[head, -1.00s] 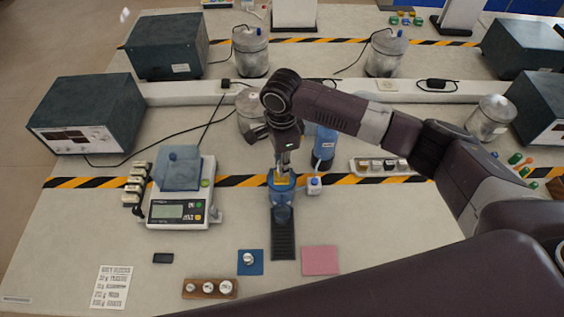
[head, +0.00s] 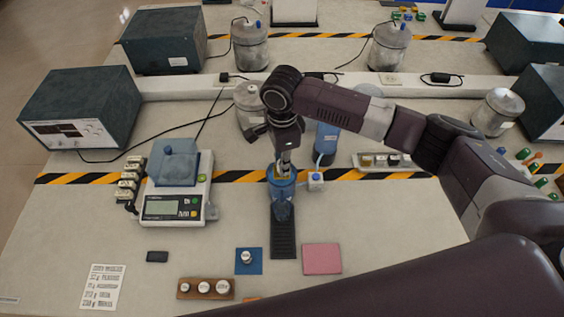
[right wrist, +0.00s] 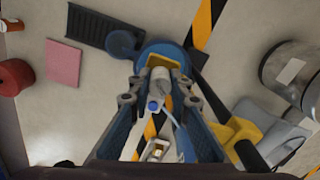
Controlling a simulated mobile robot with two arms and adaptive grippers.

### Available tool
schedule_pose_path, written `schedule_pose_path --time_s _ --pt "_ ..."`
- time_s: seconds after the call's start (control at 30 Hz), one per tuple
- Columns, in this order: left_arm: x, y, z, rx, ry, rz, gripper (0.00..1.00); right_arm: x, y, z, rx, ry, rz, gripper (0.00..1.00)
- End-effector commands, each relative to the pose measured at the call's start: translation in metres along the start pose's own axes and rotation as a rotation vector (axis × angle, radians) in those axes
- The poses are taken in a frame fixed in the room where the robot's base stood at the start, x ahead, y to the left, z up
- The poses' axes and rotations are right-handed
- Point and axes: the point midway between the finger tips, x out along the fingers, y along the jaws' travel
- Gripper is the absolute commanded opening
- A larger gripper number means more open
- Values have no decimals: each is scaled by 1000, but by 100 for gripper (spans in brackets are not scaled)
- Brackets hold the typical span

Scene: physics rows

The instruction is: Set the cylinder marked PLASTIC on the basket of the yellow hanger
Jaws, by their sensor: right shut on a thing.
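My right gripper (head: 286,166) points down over the blue vessel (head: 282,202) in the middle of the bench. In the right wrist view, the gripper (right wrist: 162,88) is shut on a small grey cylinder (right wrist: 160,76). I cannot read any mark on the cylinder. A yellow piece, likely the hanger's basket (right wrist: 160,61), shows beside the cylinder, against the blue vessel (right wrist: 148,50). I cannot tell whether the cylinder touches the yellow piece. The fingers hide part of both. My left gripper is not in view.
A scale (head: 172,206) stands to the left, beside a rack of small weights (head: 130,180). A black tray (head: 283,238), blue mat (head: 249,268) and pink mat (head: 322,258) lie in front.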

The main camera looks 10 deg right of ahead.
Motion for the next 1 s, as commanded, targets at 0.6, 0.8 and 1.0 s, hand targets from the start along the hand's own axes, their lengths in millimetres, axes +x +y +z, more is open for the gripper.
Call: schedule_pose_path --time_s 0.6,0.8,1.0 --pt "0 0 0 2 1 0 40 6 0 0 1 0 0 24" --pt "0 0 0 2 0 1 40 5 -1 0 1 -1 -2 38" --pt "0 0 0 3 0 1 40 4 -2 0 2 -1 -6 38"
